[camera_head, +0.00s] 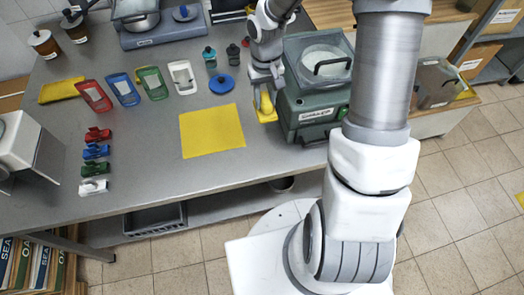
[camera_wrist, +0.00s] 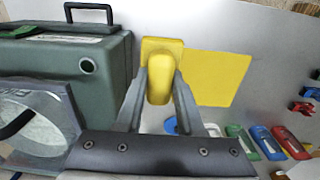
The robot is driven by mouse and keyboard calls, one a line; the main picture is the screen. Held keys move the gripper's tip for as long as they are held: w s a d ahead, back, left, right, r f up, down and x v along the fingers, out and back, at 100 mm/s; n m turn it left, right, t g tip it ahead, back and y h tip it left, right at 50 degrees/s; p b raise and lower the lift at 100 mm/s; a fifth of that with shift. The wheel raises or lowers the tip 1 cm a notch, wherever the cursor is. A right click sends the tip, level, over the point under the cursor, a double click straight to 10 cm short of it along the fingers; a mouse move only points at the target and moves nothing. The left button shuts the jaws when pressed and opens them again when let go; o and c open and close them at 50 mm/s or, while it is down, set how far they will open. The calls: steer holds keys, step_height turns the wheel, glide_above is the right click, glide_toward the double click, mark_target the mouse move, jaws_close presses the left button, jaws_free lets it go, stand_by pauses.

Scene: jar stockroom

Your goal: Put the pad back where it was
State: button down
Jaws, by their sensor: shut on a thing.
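My gripper (camera_wrist: 158,92) is shut on a yellow pad (camera_wrist: 160,80) with a rounded grip and a flat, square end. Whether the pad touches the table is unclear. The mat (camera_wrist: 218,78) shows just to the right of the pad in the wrist view. A folded yellow cloth (camera_head: 61,90) lies at the table's far left.
The green machine (camera_wrist: 85,65) stands close to the pad's left in the wrist view. Jar clamps in several colours (camera_head: 95,152) and coloured frames (camera_head: 125,90) lie on the left. A blue lid (camera_head: 221,83) lies behind the mat.

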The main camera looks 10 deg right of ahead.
steer(key=shift+s+a+f+b, duration=0.1)
steer(key=shift+s+f+b, duration=0.85)
steer(key=shift+f, duration=2.1)
steer(key=shift+s+d+f+b, duration=0.1)
steer(key=shift+s+f+b, duration=0.8)
steer(key=shift+f, duration=2.15)
steer(key=shift+s+a+f+b, duration=0.1)
steer(key=shift+s+f+b, duration=0.45)
steer(key=shift+f+b, duration=1.65)
steer(key=shift+f+p, duration=0.75)
steer(key=shift+f, duration=0.2)
steer(key=c, duration=0.5)
jaws_free()
steer(key=shift+r, duration=0.1)
step_height(320, 180, up, 12)
steer(key=shift+r+p, duration=0.1)
steer(key=shift+p, duration=1.15)
